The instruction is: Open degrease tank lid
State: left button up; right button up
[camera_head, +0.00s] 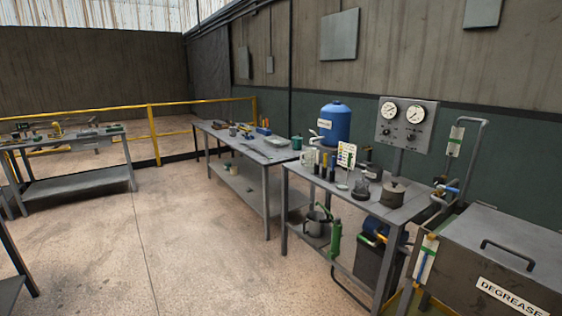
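The degrease tank (480,285) stands at the lower right, a dark metal box with a white label reading "DEGREASE", cut off by the frame edge. Its grey lid (520,232) lies flat on top and looks closed. A dark bar handle (508,254) is fixed on the lid. The tank's right side and bottom are out of view. Neither of my grippers is in view.
A bench (370,205) with a pot, bottles and a blue container stands left of the tank, with pipes and a gauge panel (405,124) behind. More benches stand further left. The floor (180,240) at centre left is clear.

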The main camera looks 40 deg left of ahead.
aim_at(533, 252)
jog(key=i+j+u, duration=0.3)
jog(key=i+u, duration=0.15)
jog(key=i, duration=0.45)
jog(key=i+u, duration=0.4)
jog(key=i, duration=0.45)
